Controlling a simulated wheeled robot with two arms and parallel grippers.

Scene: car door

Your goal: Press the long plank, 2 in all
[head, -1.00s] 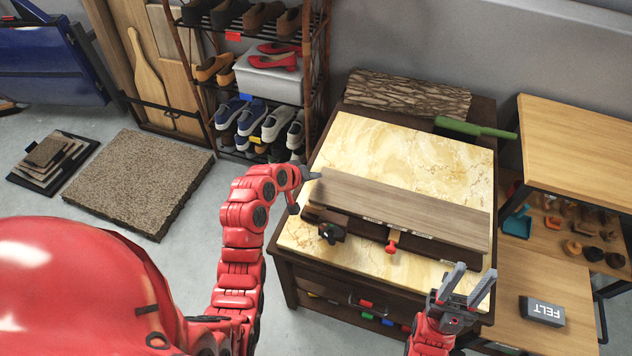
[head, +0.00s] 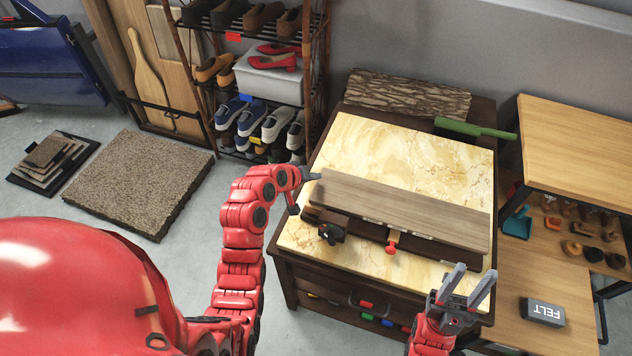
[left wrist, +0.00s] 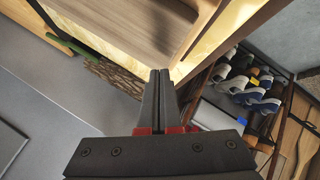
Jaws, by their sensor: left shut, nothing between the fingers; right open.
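The long plank (head: 400,208) is grey-brown wood. It lies on a dark wooden base with a red knob (head: 392,247) at its front, on a marble-topped cabinet. In the left wrist view the plank (left wrist: 152,22) fills the upper middle. My left gripper (head: 312,175) is shut and empty at the plank's left end; I cannot tell whether it touches. Its closed fingers (left wrist: 160,75) point at the plank's end in the left wrist view. My right gripper (head: 472,284) is open and empty in front of the cabinet's right front corner, apart from the plank.
A black clamp-like part (head: 331,232) sits at the base's left front. Behind the plank are bare marble (head: 400,148), a log (head: 408,94) and a green-handled tool (head: 470,128). A shoe rack (head: 318,80) stands left; a wooden bench (head: 580,150) stands right.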

